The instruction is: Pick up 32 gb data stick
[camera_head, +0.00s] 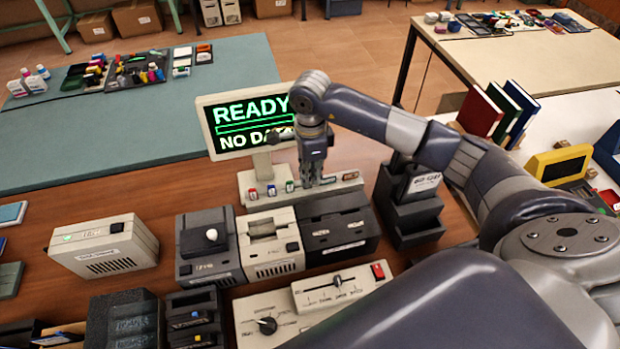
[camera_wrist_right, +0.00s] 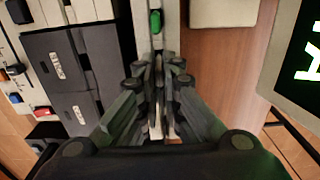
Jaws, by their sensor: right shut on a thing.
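A pale holder (camera_head: 325,190) stands below the monitor, with several small data sticks upright in it. A red-topped stick (camera_head: 252,194), a blue-topped stick (camera_head: 271,190) and a green-topped stick (camera_head: 289,186) show left of my right gripper (camera_head: 309,182). The green stick also shows in the right wrist view (camera_wrist_right: 155,21), just ahead of the fingertips. My right gripper points down at the holder and its fingers (camera_wrist_right: 157,78) are shut on a data stick, which they almost wholly hide. I cannot read any size label. My left gripper is out of view.
The monitor (camera_head: 229,112) reads "READY" and "NO DA…", partly covered by my right arm. Reader boxes (camera_head: 270,245) stand in front of the holder, and a dark stepped stand (camera_head: 410,215) is close on the right. Bare brown table (camera_head: 110,190) lies to the left.

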